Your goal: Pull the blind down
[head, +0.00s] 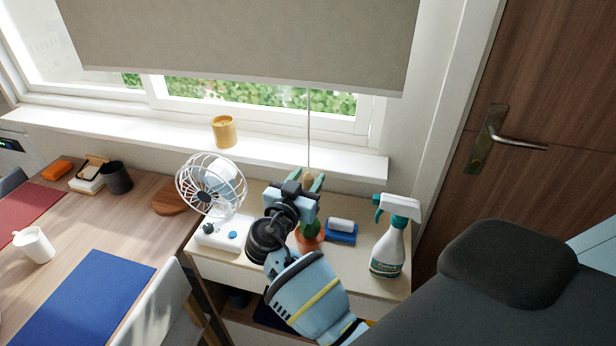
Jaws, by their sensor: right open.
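The grey-beige blind (245,38) hangs over most of the window, its lower edge above the sill with a strip of greenery showing below. A thin pull cord (309,125) hangs from its lower edge near the right and ends in a small tan knob (308,180). My right gripper (306,181) is open, and its fingertips appear on either side of the knob in the picture. Whether they touch it or are level with it in depth, I cannot tell. My left gripper is not in view.
Below my right gripper, a side table (355,205) holds a white fan (211,187), a potted cactus (309,236), a blue sponge holder (341,233) and a spray bottle (391,240). A yellow candle (224,131) stands on the window sill (285,155). A door (550,90) is at right.

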